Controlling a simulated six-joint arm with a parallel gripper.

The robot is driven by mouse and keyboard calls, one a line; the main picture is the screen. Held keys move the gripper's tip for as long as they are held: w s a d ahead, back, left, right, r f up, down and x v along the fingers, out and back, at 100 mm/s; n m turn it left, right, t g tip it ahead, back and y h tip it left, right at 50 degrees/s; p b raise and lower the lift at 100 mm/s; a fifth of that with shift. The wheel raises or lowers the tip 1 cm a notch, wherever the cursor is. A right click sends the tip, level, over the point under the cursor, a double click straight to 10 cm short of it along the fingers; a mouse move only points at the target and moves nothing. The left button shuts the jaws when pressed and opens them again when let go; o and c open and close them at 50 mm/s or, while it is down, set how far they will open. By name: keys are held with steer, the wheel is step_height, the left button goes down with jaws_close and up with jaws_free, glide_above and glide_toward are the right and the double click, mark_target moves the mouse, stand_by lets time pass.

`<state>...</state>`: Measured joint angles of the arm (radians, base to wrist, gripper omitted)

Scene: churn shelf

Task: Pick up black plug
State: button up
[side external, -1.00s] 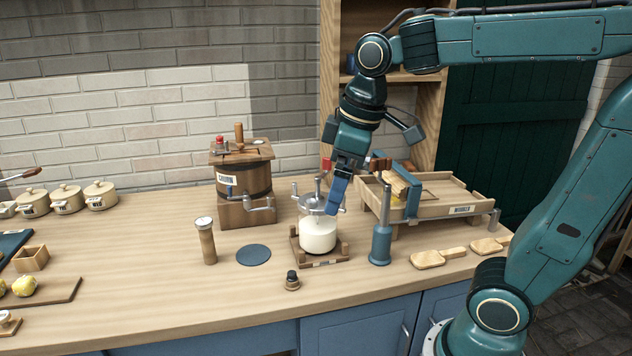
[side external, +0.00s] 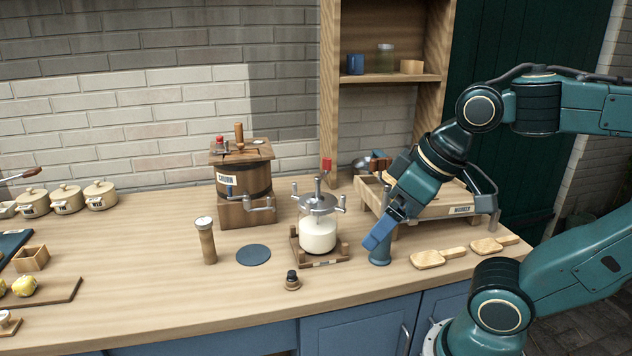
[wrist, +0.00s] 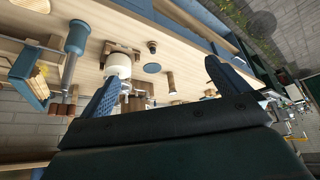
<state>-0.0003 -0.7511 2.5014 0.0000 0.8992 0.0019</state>
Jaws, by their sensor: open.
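The black plug (side external: 292,275) is a small black knob upright on a round wooden base, near the front of the table before the glass jar. It also shows small near the top of the wrist view (wrist: 152,45). My gripper (side external: 377,240) is to the right of the plug and higher, apart from it, in front of the blue cylinder. In the wrist view my gripper (wrist: 165,85) has its two blue fingers spread wide with nothing held between them.
The glass jar of white liquid (side external: 318,236) with a metal crank lid stands behind the plug. A blue disc (side external: 253,255) and a wooden cylinder (side external: 207,242) are to the left. The tabletop around the plug is clear.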

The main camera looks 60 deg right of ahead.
steer(key=shift+c, duration=0.2)
steer(key=c, duration=1.2)
steer(key=shift+w, duration=0.1)
steer(key=w+d+f+n+g+y, duration=0.1)
steer(key=w+d+f+n, duration=0.1)
steer(key=w, duration=0.5)
steer(key=w+d+f+n+g+y, duration=0.1)
steer(key=w+d+f+n+g, duration=0.1)
steer(key=w+n, duration=0.5)
steer(key=w+d+f+n+g+y, duration=0.1)
steer(key=w+d+f+n, duration=0.3)
steer(key=w+f, duration=0.1)
steer(key=shift+w+d+f+n, duration=0.3)
steer(key=shift+w+f, duration=0.1)
steer(key=shift+w, duration=0.5)
steer(key=shift+a+f, duration=0.1)
